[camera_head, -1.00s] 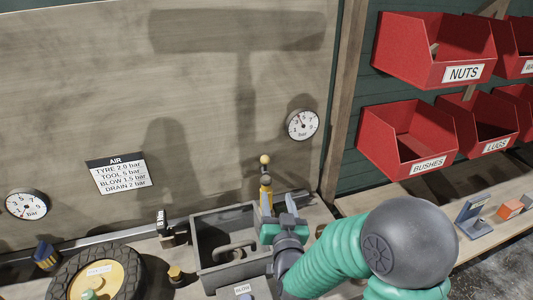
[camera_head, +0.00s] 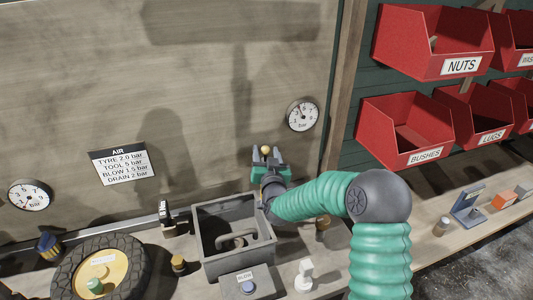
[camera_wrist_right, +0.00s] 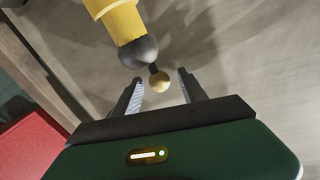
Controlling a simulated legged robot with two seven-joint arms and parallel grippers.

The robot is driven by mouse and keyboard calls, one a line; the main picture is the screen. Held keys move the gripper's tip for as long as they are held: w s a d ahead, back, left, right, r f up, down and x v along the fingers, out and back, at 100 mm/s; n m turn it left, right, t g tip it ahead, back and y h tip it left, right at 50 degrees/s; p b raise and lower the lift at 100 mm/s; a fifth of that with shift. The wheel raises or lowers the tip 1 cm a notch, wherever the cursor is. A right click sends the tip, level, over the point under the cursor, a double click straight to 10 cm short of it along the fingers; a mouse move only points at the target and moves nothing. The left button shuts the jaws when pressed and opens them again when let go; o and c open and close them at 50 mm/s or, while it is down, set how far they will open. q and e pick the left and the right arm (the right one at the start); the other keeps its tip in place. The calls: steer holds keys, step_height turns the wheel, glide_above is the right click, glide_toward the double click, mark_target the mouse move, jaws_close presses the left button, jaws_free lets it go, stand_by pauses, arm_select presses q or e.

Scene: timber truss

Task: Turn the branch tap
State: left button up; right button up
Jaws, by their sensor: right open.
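The branch tap shows in the right wrist view as a yellow body (camera_wrist_right: 121,22) with a dark round joint (camera_wrist_right: 138,52) and a short stem ending in a brass ball (camera_wrist_right: 160,83). The brass ball also shows in the head view (camera_head: 265,150), in front of the back board. My right gripper (camera_head: 266,154) is open at the tap, its two fingers on either side of the ball. In the wrist view the ball lies between the fingertips (camera_wrist_right: 160,78), with gaps on both sides. The gripper hides the tap's lower part in the head view. My left gripper is not in view.
A grey open bin (camera_head: 210,258) stands below the gripper, with a tyre (camera_head: 68,272) to its left. Pressure gauges (camera_head: 303,115) (camera_head: 30,195) and an air sign (camera_head: 124,165) are on the board. Red bins (camera_head: 405,130) hang at right. Small parts stand on the bench.

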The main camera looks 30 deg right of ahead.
steer(key=shift+a+r, duration=0.15)
steer(key=shift+a, duration=0.1)
steer(key=shift+d+f, duration=0.2)
steer(key=shift+d, duration=0.3)
steer(key=c, duration=0.9)
jaws_close()
steer(key=shift+a, duration=0.15)
steer(key=shift+a, duration=0.1)
